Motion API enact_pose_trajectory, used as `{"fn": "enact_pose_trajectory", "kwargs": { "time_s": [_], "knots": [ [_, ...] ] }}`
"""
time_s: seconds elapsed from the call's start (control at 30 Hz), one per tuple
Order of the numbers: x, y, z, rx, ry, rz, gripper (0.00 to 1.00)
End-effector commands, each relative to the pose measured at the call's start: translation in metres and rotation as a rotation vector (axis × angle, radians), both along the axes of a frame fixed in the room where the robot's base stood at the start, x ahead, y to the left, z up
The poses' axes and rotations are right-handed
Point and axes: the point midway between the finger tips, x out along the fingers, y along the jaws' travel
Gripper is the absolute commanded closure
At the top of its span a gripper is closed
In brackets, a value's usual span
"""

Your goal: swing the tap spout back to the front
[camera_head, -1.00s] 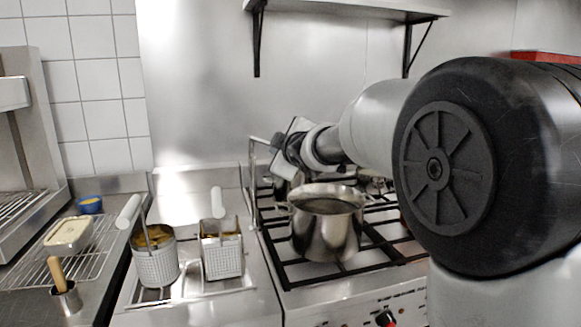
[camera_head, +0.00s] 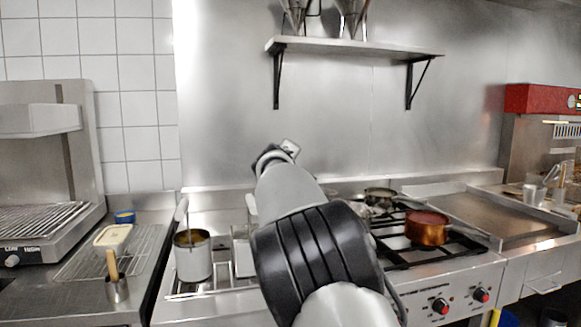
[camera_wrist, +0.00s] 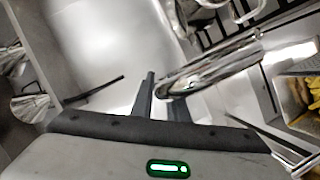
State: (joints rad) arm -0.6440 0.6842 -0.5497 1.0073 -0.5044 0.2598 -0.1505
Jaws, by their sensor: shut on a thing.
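The tap spout (camera_wrist: 215,64) is a shiny chrome tube in the wrist view. It runs from between my fingers up to the right. My gripper (camera_wrist: 161,93) is shut on the spout near its end. In the head view my gripper (camera_head: 275,157) shows only in part above my arm, in front of the steel back wall. My arm hides the spout and its base in that view.
A copper pan (camera_head: 427,228) and a dark pan (camera_head: 379,196) stand on the stove at right. A wall shelf (camera_head: 350,47) holding metal cones hangs above. In the wrist view, a basket with yellow food (camera_wrist: 297,97) lies at right.

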Motion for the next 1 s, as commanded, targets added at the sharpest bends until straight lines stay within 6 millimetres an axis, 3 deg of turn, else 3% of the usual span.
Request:
{"fn": "enact_pose_trajectory", "kwargs": {
  "time_s": [0.6, 0.63, 0.7, 1.0],
  "knots": [
    [0.0067, 0.0038, -0.0037, -0.002, 0.006, -0.017, 1.00],
    [0.0067, 0.0038, -0.0037, -0.002, 0.006, -0.017, 0.81],
    [0.0067, 0.0038, -0.0034, -0.001, 0.006, -0.017, 0.69],
    [0.0060, 0.0051, -0.0015, -0.001, 0.003, -0.014, 0.67]
  ]
}}
